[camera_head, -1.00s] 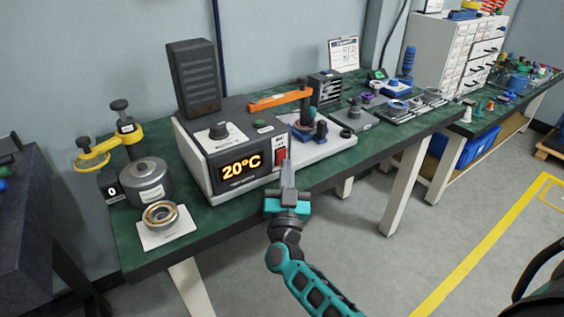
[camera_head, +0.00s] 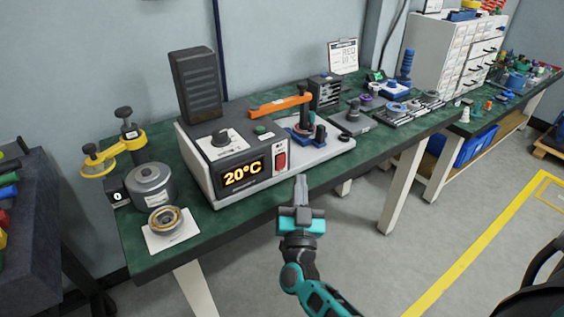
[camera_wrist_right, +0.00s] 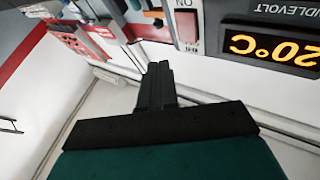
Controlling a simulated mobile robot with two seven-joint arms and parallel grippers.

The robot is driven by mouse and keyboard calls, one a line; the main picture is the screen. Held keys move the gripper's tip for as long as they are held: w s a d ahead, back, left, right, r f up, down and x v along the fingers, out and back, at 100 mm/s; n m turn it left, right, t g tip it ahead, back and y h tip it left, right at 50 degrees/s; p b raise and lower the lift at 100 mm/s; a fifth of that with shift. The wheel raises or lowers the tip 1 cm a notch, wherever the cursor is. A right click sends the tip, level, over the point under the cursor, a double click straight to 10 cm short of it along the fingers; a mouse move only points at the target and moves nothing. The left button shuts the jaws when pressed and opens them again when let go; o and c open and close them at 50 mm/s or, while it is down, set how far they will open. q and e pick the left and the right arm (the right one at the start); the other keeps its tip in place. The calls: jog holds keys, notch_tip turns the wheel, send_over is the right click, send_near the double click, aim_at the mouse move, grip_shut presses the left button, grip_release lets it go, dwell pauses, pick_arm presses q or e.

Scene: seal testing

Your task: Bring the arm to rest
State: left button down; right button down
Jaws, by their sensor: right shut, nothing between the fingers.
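My right gripper (camera_head: 300,186) is shut and empty in the head view. It is in front of the green bench's front edge, below and right of the grey heater unit (camera_head: 243,150) with the orange 20°C display. In the right wrist view its dark fingers (camera_wrist_right: 158,75) are together with nothing between them. The display (camera_wrist_right: 275,47) appears upside down there, at the upper right, with the red switch (camera_wrist_right: 187,27) beside it. My left gripper is in neither view.
The green bench (camera_head: 214,196) carries a yellow-armed gauge (camera_head: 112,155), a ring on a white card (camera_head: 168,224) and an orange lever (camera_head: 280,105). A white drawer cabinet (camera_head: 440,60) stands at the back right. The grey floor (camera_head: 370,265) to the right is open.

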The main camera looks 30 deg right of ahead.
jog(key=shift+s, duration=0.65)
jog(key=s+a+f+n+g+y+p, duration=0.1)
jog(key=s+a+f+n+y, duration=0.3)
jog(key=y, duration=0.3)
jog(key=s+a+f+n+g+y, duration=0.2)
jog(key=a+f+n+y, duration=0.1)
jog(key=a+n+y, duration=0.3)
jog(key=s+a+f+g, duration=0.1)
jog(key=s+f+g, duration=0.4)
jog(key=s, duration=0.4)
jog(key=shift+s+a+f+n+g+y, duration=0.2)
jog(key=shift+a+f+n+g+y, duration=0.15)
jog(key=shift+f, duration=0.45)
